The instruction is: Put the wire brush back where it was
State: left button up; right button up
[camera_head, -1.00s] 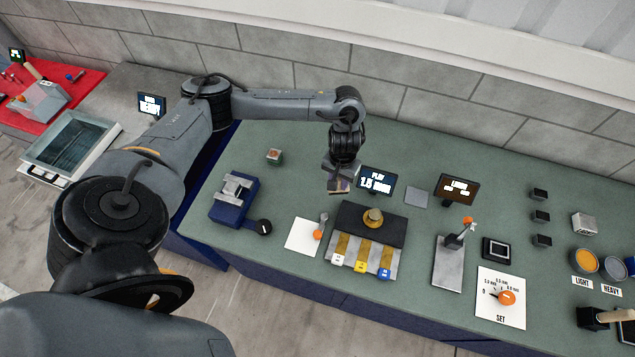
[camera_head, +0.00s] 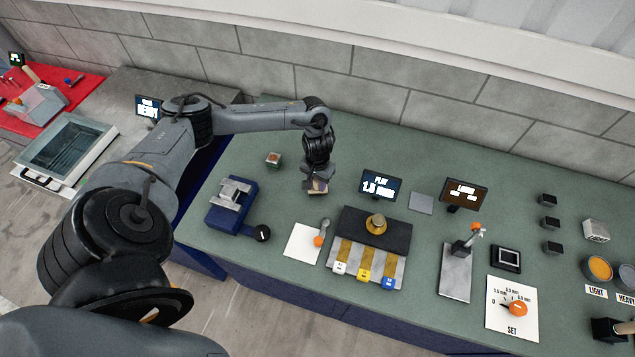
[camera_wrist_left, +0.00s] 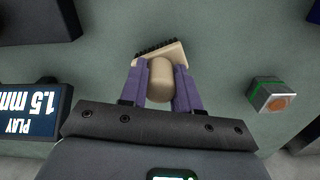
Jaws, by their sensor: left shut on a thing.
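The wire brush (camera_wrist_left: 160,72) shows in the left wrist view as a pale wooden block with a rounded grip and a row of dark bristles along its far edge. My left gripper (camera_wrist_left: 160,88) is shut on it, with a purple finger on each side of the grip. In the head view my left gripper (camera_head: 317,184) holds the brush (camera_head: 318,187) above the green bench, left of the "PLAY 1.5 mm" display (camera_head: 381,186). The height above the bench is hard to judge. My right gripper cannot be made out.
A small block with a round top (camera_head: 273,159) stands at the back left. A blue vise-like device (camera_head: 232,204) is left of the gripper. The bench behind the gripper is clear.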

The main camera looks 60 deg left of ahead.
pick_arm(q)
jog(key=shift+f, duration=0.35)
jog(key=o, duration=1)
jog(key=shift+f, duration=0.15)
